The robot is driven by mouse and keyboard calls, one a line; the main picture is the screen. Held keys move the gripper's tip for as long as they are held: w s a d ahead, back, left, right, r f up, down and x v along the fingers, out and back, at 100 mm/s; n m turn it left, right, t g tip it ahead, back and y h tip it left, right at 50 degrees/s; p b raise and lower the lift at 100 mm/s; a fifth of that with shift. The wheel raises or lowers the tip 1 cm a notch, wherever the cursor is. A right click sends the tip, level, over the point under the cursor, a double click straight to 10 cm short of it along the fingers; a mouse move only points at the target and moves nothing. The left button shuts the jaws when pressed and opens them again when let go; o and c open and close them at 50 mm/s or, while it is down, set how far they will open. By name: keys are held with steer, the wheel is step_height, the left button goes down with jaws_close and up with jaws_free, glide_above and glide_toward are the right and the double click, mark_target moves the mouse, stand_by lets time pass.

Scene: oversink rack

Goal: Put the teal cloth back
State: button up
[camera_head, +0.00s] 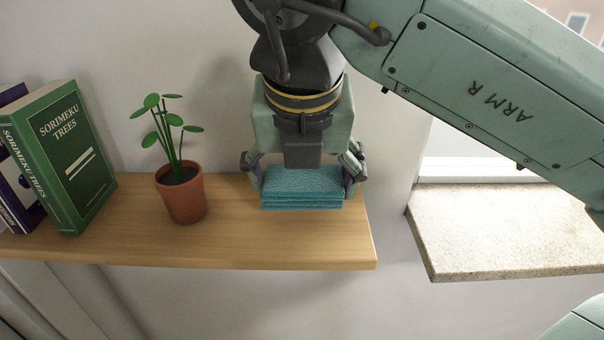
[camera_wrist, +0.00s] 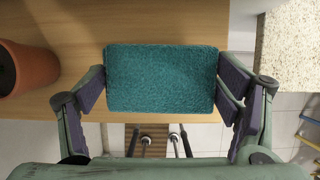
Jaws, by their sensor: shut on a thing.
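The teal cloth (camera_head: 302,190) is a folded, layered stack at the right end of the wooden shelf (camera_head: 240,236). It also shows in the wrist view (camera_wrist: 161,78) as a flat teal rectangle. My gripper (camera_head: 304,176) points down over it, with one finger at its left side and one at its right. In the wrist view the gripper's pads (camera_wrist: 162,88) press against both sides of the cloth, so it is shut on it. The cloth appears to be on or just above the shelf; I cannot tell which.
A potted plant (camera_head: 184,196) stands left of the cloth. Green and dark books (camera_head: 66,158) lean at the far left. A speckled stone sill (camera_head: 500,225) lies to the right, past a gap. Shelf between pot and cloth is bare.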

mark_target(303, 199)
steer(key=shift+w+f, duration=0.15)
steer(key=shift+w, duration=0.05)
steer(key=shift+f+b, duration=1.05)
steer(key=shift+f, duration=0.6)
steer(key=shift+f, duration=0.25)
steer(key=o, duration=1)
steer(key=shift+r, duration=0.1)
steer(key=shift+c, duration=0.2)
